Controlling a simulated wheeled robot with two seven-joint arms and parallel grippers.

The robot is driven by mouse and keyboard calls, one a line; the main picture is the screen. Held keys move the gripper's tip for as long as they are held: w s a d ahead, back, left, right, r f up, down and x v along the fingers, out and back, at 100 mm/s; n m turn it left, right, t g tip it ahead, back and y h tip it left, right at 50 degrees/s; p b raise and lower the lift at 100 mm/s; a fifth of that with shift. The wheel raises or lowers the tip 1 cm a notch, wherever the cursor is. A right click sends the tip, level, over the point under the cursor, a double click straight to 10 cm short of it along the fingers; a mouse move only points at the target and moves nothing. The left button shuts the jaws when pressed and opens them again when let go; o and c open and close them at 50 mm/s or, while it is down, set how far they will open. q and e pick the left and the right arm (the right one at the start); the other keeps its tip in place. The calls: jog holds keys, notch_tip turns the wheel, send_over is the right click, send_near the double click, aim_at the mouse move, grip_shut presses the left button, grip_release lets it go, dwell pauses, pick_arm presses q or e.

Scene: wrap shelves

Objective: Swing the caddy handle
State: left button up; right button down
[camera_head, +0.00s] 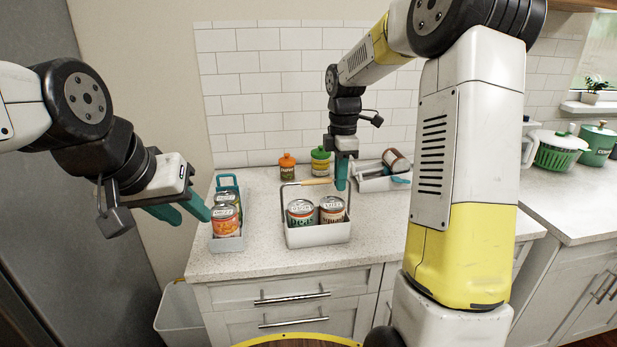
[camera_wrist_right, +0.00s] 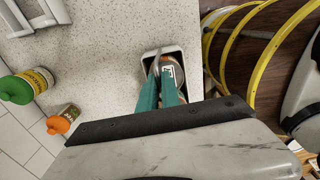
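The white caddy (camera_head: 318,236) stands on the counter holding two cans (camera_head: 301,212). Its wire handle with a wooden grip (camera_head: 305,182) is raised above the cans. The caddy also shows in the right wrist view (camera_wrist_right: 181,50), partly hidden by my fingers. My right gripper (camera_head: 342,178) points down at the right end of the handle; its teal fingers show a narrow gap in the right wrist view (camera_wrist_right: 158,88). I cannot tell whether they touch the handle. My left gripper (camera_head: 188,214) is open and empty, in the air left of the caddy.
A tray (camera_head: 376,183) with a tipped can is at the back right. The counter front is clear.

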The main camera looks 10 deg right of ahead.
jog(key=shift+w, duration=0.15)
jog(key=shift+w+a+f, duration=0.1)
jog(key=shift+w+f, duration=0.05)
jog(key=shift+w, duration=0.55)
jog(key=shift+w+f, duration=0.15)
jog(key=shift+w, duration=0.6)
jog(key=shift+w+f, duration=0.35)
jog(key=shift+w, duration=0.3)
jog(key=shift+w+f, duration=0.35)
jog(key=shift+w, duration=0.25)
jog(key=shift+w, duration=0.1)
jog(key=shift+w+a+f, duration=0.15)
jog(key=shift+w+f, duration=0.9)
